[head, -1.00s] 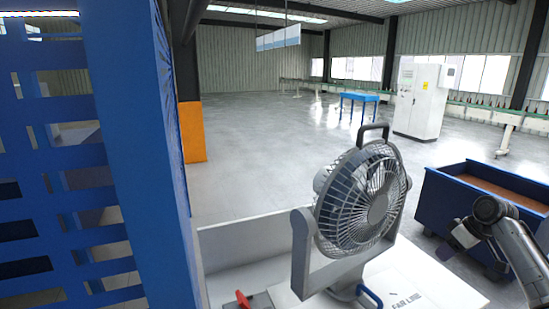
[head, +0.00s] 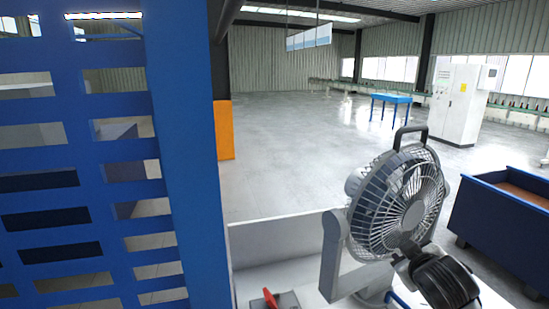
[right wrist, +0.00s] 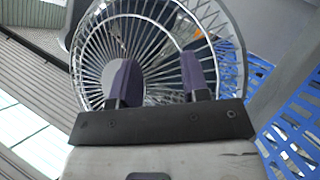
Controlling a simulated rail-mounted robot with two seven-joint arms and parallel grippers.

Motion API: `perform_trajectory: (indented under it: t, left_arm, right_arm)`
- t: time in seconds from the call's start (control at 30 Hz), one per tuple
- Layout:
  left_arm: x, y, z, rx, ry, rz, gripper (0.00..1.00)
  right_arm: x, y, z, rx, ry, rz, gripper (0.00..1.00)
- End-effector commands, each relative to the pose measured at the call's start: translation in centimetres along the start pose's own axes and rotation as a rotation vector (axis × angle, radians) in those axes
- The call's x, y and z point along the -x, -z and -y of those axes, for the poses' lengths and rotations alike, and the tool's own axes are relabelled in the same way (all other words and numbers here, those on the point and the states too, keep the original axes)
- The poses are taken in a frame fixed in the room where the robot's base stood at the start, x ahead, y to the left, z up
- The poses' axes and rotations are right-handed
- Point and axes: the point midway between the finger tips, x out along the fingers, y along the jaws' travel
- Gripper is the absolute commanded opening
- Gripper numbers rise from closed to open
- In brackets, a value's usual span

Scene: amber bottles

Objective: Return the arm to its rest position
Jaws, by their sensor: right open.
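My right gripper (right wrist: 159,80) shows in the right wrist view with its two dark fingers apart and nothing between them. A fan's round wire cage lies behind the fingers in that view; I cannot tell the distance. In the head view, a dark part of my right arm (head: 442,280) overlaps the lower right of the fan (head: 398,203), and the fingers cannot be made out there. My left arm and gripper are out of view.
A blue slotted panel (head: 187,150) fills the left of the head view. The fan stands upright on a white surface with a raised edge (head: 275,246). A red object (head: 270,298) lies at the bottom. A dark blue bin (head: 498,222) stands at right. Open floor lies beyond.

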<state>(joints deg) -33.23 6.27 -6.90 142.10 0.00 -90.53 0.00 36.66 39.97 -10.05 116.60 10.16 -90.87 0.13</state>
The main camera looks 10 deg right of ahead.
Motion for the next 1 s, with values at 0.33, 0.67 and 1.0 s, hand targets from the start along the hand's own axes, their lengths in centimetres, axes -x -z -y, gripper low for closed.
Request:
perform_trajectory:
  t: [0.33, 0.67, 1.0]
  left_arm:
    - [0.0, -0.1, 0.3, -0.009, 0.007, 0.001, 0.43]
    - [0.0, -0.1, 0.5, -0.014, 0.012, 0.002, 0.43]
    - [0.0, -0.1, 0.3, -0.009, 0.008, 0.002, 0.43]
  right_arm:
    - [8.2, -12.0, 17.8, -0.040, 0.246, 0.000, 0.42]
    - [14.6, -26.8, 28.2, -0.128, 0.497, 0.329, 0.42]
    - [20.6, -36.7, 32.0, -0.124, 0.595, 0.592, 0.42]
